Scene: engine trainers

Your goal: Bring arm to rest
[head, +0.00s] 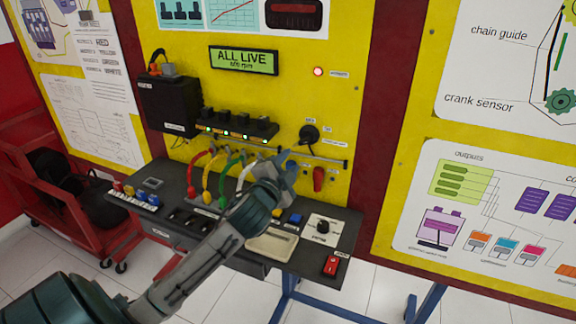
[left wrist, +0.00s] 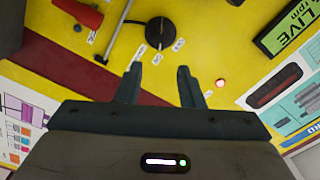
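My left arm reaches up from the lower left in the head view. My left gripper (head: 284,172) is in front of the yellow panel (head: 345,40), above the dark bench shelf (head: 345,235). In the left wrist view, the two fingers of my left gripper (left wrist: 158,85) stand apart with nothing between them. Beyond them is a round black knob (left wrist: 159,32), which shows in the head view (head: 309,133) just above and right of the gripper. The gripper appears clear of the knob. My right gripper is not in view.
Red, yellow, green and white cables (head: 222,185) loop in front of the panel beside my gripper. A red handle (head: 319,178) juts out to its right. The display (head: 243,60) reads "ALL LIVE". A red cart (head: 85,225) stands at the left.

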